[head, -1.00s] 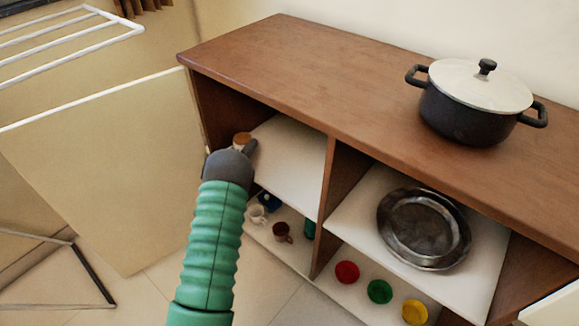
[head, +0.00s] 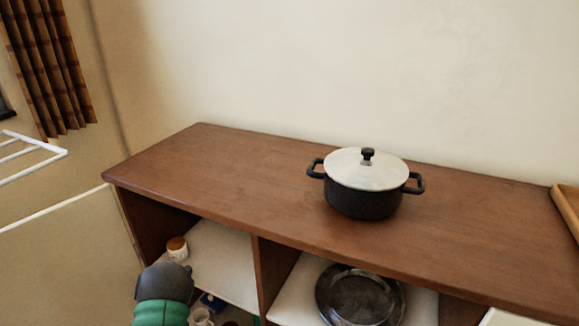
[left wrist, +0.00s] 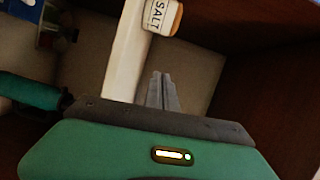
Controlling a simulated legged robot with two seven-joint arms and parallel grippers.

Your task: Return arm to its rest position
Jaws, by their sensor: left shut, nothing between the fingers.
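My left gripper (head: 188,270) is in front of the open left bay of the brown cabinet, low in the head view. Only its dark wrist and part of the green arm show there. In the left wrist view the two fingers (left wrist: 163,90) are together with nothing between them. They point into the cabinet, below a jar labelled SALT (left wrist: 163,14) on a white shelf (left wrist: 122,55), and are apart from it. The salt jar also shows in the head view (head: 177,247), just above my gripper. My right gripper is in neither view.
A black pot (head: 366,190) with a white lid stands on the cabinet top (head: 240,180). A metal plate (head: 360,295) lies on the right shelf. A cup (head: 202,318) is below the left shelf. A green cylinder (left wrist: 28,90) is at left in the wrist view.

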